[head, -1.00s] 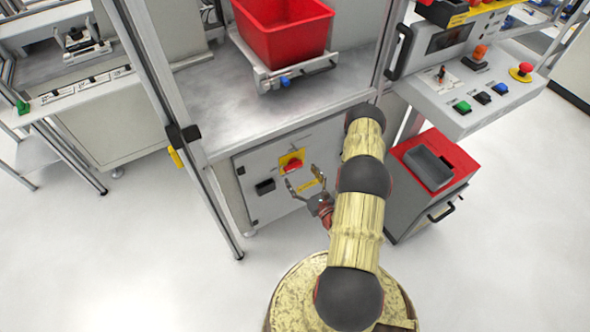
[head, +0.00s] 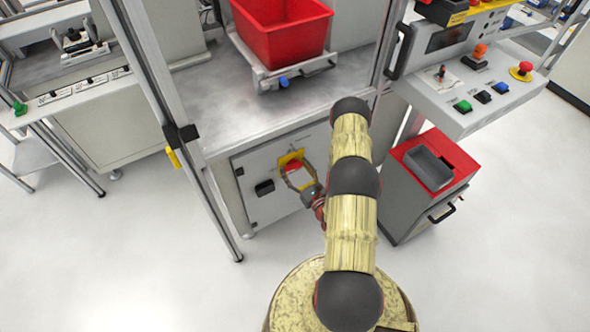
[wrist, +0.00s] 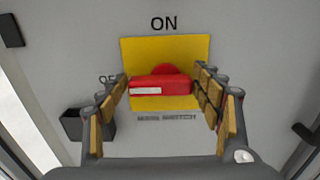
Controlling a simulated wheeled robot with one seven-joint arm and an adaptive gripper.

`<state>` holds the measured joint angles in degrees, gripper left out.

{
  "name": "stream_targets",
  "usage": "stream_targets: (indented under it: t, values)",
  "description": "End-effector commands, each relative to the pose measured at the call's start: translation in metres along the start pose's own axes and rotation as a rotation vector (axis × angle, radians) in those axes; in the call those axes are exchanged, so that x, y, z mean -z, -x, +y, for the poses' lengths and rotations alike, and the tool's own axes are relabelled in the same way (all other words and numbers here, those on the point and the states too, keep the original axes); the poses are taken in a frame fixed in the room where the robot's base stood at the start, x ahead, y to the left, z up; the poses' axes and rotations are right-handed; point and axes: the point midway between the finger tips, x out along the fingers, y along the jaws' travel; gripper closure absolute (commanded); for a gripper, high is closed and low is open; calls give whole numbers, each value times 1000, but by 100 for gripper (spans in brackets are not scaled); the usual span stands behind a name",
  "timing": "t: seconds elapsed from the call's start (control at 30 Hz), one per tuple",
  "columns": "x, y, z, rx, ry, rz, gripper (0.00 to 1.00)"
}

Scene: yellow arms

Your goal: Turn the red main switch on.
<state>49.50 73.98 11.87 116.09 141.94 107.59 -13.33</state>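The red main switch (wrist: 160,86) sits on a yellow square plate (wrist: 190,48) on a grey cabinet panel. Its handle lies roughly horizontal in the wrist view, with a white mark at its left end. "ON" is printed above the plate; lettering at the left is partly hidden by a finger. In the head view the switch (head: 294,167) is partly covered by my gripper (head: 292,178). My gripper (wrist: 162,88) is open, its fingers on either side of the handle. There seem to be small gaps at both ends; contact cannot be told.
A black latch (head: 264,188) is on the panel left of the switch. An aluminium post (head: 185,140) stands at the left. A red-topped grey bin unit (head: 425,185) stands at the right. The worktop with a red crate (head: 283,30) is above.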

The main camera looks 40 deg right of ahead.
Motion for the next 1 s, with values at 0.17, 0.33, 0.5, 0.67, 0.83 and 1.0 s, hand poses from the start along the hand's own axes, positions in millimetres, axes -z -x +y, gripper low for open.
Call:
stream_targets:
  t: [0.17,0.33,0.5,0.67,0.83,1.0]
  values:
    - [0,0,0,0,0,0,47]
    - [0,0,0,0,0,0,56]
    - [0,0,0,0,-1,0,62]
    - [0,0,0,0,-20,0,62]
    - [-2,0,-1,0,-83,-1,62]
    - [-3,0,-2,0,-200,-1,62]
